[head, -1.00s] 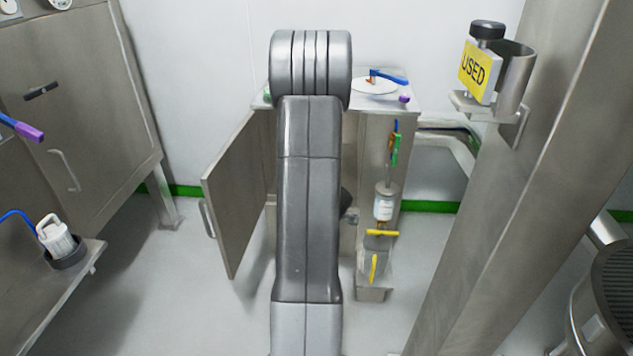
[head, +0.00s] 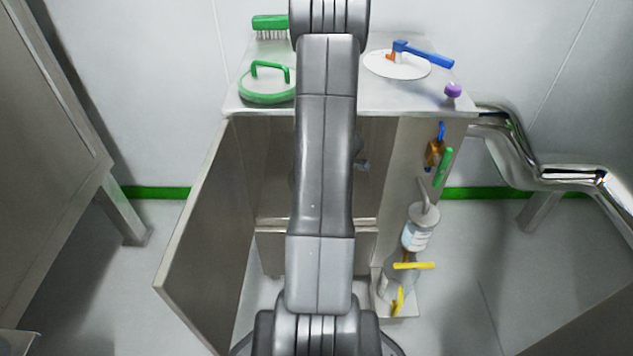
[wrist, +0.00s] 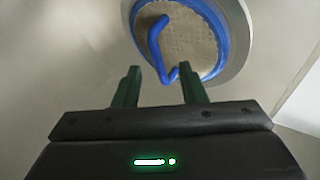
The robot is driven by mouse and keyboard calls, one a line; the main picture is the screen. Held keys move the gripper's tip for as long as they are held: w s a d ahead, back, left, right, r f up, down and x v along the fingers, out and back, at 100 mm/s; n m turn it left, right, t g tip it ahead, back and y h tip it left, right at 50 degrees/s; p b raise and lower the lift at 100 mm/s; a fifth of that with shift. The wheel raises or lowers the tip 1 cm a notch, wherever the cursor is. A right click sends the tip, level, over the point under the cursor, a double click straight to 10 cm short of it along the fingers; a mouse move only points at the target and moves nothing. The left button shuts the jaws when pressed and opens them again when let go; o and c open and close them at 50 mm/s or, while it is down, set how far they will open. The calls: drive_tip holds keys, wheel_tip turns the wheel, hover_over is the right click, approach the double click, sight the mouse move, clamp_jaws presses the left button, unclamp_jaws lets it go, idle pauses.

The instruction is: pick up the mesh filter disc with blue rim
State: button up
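The mesh filter disc with blue rim (wrist: 198,38) shows at the top of the wrist view, partly cut off by the frame edge. It has tan mesh and a bent blue handle (wrist: 154,42), and a pale grey round surface surrounds it. My gripper (wrist: 159,72) is open and empty, its two dark green fingers apart below the disc in the picture. The lower end of the handle appears between the fingertips; I cannot tell the depth or any contact. In the head view my arm hides the gripper, and I cannot make out the blue-rimmed disc.
A steel cabinet (head: 240,108) stands ahead with its door (head: 195,245) swung open at left. On top are a green-handled disc (head: 267,92), a green brush (head: 270,24), a white disc (head: 385,66) with a blue-handled tool (head: 425,53), and a purple knob (head: 453,90). Bottles and pipes are at right.

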drive_tip(key=shift+x, duration=1.2)
clamp_jaws()
drive_tip(key=shift+s+r, duration=0.1)
drive_tip(key=shift+r, duration=0.05)
